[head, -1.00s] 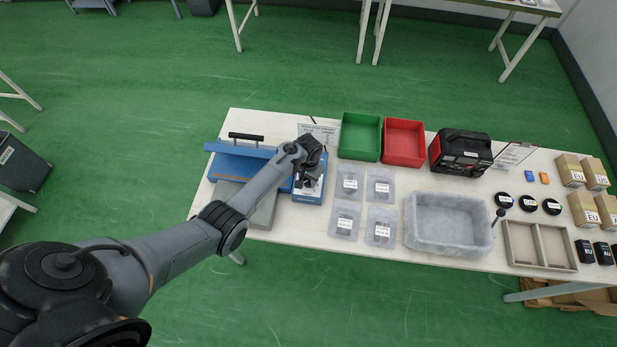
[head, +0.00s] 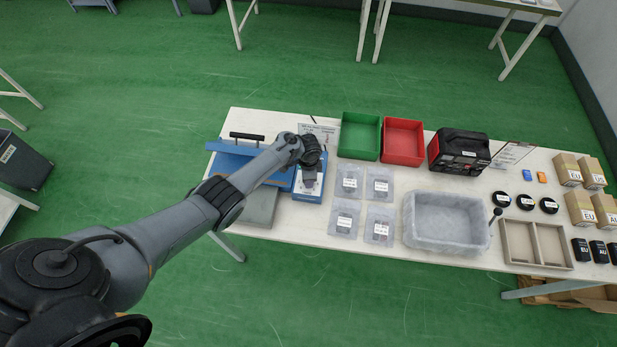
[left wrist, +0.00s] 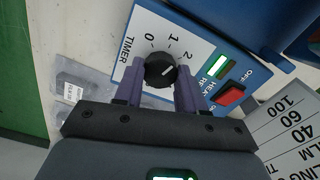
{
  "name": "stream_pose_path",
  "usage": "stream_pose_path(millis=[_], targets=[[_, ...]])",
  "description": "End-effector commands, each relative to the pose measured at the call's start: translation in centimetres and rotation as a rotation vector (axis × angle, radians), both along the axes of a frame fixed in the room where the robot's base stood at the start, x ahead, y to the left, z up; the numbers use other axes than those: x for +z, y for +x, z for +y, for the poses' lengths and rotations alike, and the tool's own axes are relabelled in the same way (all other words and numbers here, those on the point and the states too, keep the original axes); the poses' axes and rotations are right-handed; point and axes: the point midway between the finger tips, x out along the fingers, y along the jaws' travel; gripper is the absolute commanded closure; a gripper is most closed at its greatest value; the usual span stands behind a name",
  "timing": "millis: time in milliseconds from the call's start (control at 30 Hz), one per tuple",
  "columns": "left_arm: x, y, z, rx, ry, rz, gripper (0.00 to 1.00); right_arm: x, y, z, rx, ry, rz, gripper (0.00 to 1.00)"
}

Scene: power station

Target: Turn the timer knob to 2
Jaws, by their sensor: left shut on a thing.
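The black timer knob (left wrist: 160,70) sits on the white control panel (left wrist: 150,22) of the blue machine (head: 228,162), with the marks 0, 1 and 2 beside it. A short white pointer line on the knob points up and right, roughly toward the 2. My left gripper (left wrist: 160,84) is shut on the knob, with one purple finger on each side. In the head view my left gripper (head: 311,168) is over the machine's panel and hides the knob. My right gripper is not in view.
A red rocker switch (left wrist: 230,93) and a green lamp (left wrist: 221,66) are on the panel close to the fingers. Clear bags (head: 347,181), a green bin (head: 360,137) and a red bin (head: 404,139) lie to the right. A printed sheet (left wrist: 290,130) is near the machine.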

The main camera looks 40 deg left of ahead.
Motion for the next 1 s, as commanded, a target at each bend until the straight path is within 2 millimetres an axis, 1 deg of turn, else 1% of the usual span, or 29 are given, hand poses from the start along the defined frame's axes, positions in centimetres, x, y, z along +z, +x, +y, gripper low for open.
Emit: stream_pose_path(millis=[200,500,733,1000], targets=[[-0.11,0.0,0.1,-0.188,0.002,0.001,0.91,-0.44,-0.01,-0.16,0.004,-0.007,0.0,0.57],[-0.13,0.0,0.06,-0.373,0.001,0.001,0.91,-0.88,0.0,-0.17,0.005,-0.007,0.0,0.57],[-0.07,0.02,0.06,-0.44,0.001,0.0,0.91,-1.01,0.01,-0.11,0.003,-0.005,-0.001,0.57],[-0.05,0.01,0.04,-0.458,0.0,0.0,0.91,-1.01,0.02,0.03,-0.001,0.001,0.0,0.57]])
